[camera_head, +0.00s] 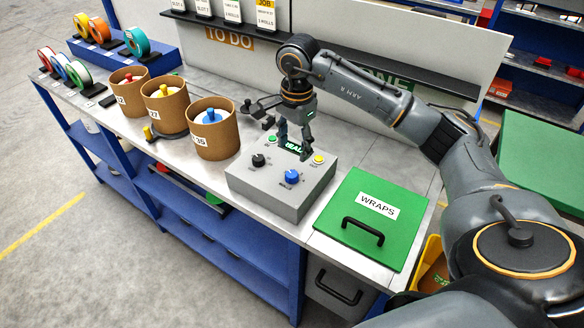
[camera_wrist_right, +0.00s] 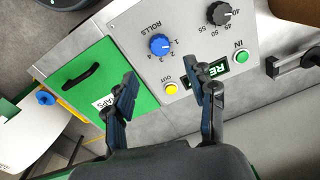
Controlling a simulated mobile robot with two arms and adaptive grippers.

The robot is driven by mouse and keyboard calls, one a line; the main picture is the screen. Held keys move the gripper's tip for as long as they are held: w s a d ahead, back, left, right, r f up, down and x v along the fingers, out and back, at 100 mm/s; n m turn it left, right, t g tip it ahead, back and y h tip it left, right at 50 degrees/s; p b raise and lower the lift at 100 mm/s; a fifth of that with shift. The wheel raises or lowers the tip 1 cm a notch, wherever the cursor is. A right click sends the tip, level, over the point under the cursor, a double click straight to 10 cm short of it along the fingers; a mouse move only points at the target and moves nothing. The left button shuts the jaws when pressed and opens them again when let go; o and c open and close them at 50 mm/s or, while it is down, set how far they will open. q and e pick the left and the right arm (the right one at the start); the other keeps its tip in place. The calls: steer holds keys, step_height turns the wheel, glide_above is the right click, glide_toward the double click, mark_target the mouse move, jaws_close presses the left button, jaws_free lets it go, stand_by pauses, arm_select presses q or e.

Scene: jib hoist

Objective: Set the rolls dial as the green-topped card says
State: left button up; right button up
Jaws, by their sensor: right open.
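The blue rolls dial (camera_head: 292,177) sits on the front of a grey control box (camera_head: 259,190). The wrist view shows it (camera_wrist_right: 158,44) with the numbers 1 to 4 beside it; I cannot surely read its pointer. My right gripper (camera_head: 294,148) points down above the back of the box, open and empty, apart from the dial. Its fingers also show in the wrist view (camera_wrist_right: 161,82). My left gripper is out of view.
The box also has a black dial (camera_head: 258,160), a green button (camera_head: 271,139), a yellow button (camera_head: 319,160) and a display. A green WRAPS lid (camera_head: 365,243) with a black handle lies right of it. Several cardboard tubs (camera_head: 213,135) stand left. Tape rolls (camera_head: 137,42) are further left.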

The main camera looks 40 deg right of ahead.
mark_target(292, 174)
steer(key=f+p, duration=0.1)
steer(key=f, duration=0.4)
steer(key=f+p, duration=0.1)
steer(key=f, duration=0.3)
steer(key=shift+w+f, duration=0.2)
steer(key=shift+f, duration=0.15)
steer(key=shift+c, duration=0.5)
steer(key=c, duration=1.1)
